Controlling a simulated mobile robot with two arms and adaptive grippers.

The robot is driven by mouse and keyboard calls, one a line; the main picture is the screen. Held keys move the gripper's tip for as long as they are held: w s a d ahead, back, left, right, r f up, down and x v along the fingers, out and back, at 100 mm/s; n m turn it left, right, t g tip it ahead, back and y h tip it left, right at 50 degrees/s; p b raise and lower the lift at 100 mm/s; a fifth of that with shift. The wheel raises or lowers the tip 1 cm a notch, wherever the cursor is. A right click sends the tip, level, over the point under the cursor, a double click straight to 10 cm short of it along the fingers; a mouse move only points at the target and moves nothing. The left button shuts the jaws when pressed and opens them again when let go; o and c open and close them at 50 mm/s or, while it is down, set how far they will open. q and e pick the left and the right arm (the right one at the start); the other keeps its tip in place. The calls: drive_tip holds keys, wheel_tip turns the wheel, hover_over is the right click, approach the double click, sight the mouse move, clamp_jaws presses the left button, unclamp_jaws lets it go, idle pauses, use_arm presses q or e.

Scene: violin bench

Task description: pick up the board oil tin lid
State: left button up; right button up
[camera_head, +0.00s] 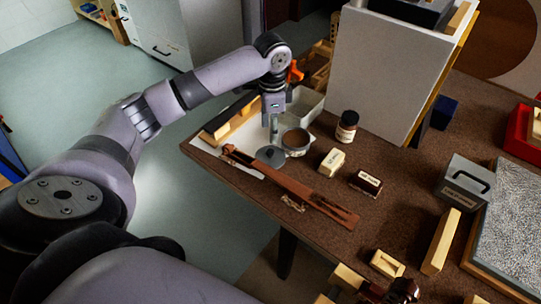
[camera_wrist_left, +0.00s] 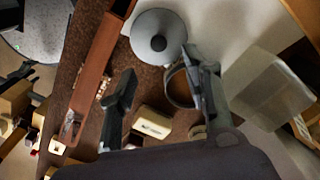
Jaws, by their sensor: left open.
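The board oil tin lid (camera_head: 266,160) is a round grey disc near the table's left edge. In the left wrist view the lid (camera_wrist_left: 150,20) lies at the top with a dark knob in its middle. The open round tin (camera_head: 296,142) stands just right of it; its rim also shows in the left wrist view (camera_wrist_left: 170,92), partly behind a finger. My left gripper (camera_head: 274,132) is open and empty, pointing down close to the lid, with its fingers (camera_wrist_left: 158,62) apart and below the lid in the wrist picture. My right gripper is not in view.
A long brown wooden fingerboard-like piece (camera_head: 290,186) lies in front of the lid. A pale open tray (camera_head: 306,104) is behind the tin. A dark jar (camera_head: 347,127), a cream block (camera_head: 331,162) and a small labelled box (camera_head: 366,183) stand to the right.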

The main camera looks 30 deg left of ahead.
use_arm(q)
hover_over(270, 151)
drive_tip(key=f, duration=0.4)
drive_tip(key=shift+w+d, duration=0.2)
drive_tip(key=shift+w, duration=0.1)
drive_tip(key=shift+f, duration=0.2)
drive_tip(key=shift+s+f, duration=0.15)
drive_tip(key=shift+f, duration=0.15)
drive_tip(key=f, duration=0.4)
drive_tip(key=shift+s+a+f, duration=0.15)
drive_tip(key=shift+s, duration=0.05)
drive_tip(key=shift+f, duration=0.15)
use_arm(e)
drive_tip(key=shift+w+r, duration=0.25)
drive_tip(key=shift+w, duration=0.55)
use_arm(q)
drive_tip(key=shift+c, duration=0.5)
clamp_jaws()
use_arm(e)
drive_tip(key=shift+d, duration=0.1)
